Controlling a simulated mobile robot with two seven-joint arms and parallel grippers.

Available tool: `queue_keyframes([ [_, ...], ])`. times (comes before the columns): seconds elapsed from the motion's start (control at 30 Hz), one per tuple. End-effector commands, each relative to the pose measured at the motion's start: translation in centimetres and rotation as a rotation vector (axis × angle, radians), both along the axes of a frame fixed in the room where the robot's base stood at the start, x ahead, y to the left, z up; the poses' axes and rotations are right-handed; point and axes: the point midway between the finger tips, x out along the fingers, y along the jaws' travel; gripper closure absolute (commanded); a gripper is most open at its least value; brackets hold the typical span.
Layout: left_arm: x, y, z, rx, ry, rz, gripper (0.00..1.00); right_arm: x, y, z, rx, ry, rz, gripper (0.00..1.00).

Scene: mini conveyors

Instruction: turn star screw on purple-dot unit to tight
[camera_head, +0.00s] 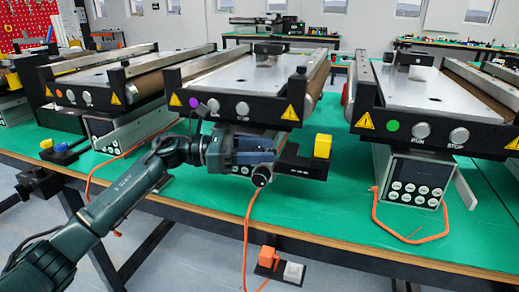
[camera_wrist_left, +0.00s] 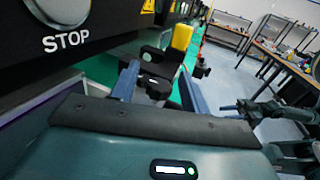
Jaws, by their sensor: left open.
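The purple-dot unit (camera_head: 240,83) is the middle conveyor, with its purple dot (camera_head: 194,102) at the left of its front panel. My left gripper (camera_head: 276,157) is in front of and below that panel, pointing right. In the left wrist view its two blue fingers (camera_wrist_left: 158,88) are apart. A dark knob-like part (camera_wrist_left: 154,87) shows between or just beyond them; I cannot tell whether it is the star screw or whether the fingers touch it. A black block with a yellow top (camera_head: 322,146) stands just beyond the fingertips. My right gripper (camera_wrist_left: 242,107) appears small at the right of the wrist view.
A green-dot unit (camera_head: 430,135) stands to the right and an orange-dot unit (camera_head: 100,90) to the left. An orange cable (camera_head: 247,215) hangs over the front edge near my gripper.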

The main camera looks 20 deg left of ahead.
Motion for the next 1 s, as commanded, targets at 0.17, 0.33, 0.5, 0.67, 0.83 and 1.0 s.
queue_keyframes([
  [0.17, -0.1, 0.6, -0.1, 0.001, 0.001, 0.002, 0.54, 0.0, 0.0, -0.1, -0.001, 0.001, 0.0, 0.64],
  [0.33, -1.0, 3.3, -0.2, 0.003, 0.002, 0.005, 0.54, 0.0, 0.1, -0.5, -0.007, 0.004, 0.004, 0.64],
  [0.5, -2.2, 7.0, -0.3, 0.003, 0.003, 0.005, 0.54, 0.0, 0.3, -1.1, -0.016, 0.011, 0.013, 0.64],
  [0.67, -3.2, 10.0, -0.2, 0.002, 0.003, 0.003, 0.54, 0.1, 0.6, -1.3, -0.021, 0.007, 0.022, 0.64],
  [0.83, -3.8, 11.9, -0.1, 0.002, 0.002, 0.001, 0.54, 0.4, 0.7, -1.3, -0.026, 0.0, 0.026, 0.64],
  [1.0, -4.1, 12.5, 0.0, 0.0, 0.0, 0.0, 0.54, 0.5, 0.7, -1.3, -0.03, -0.001, 0.027, 0.64],
])
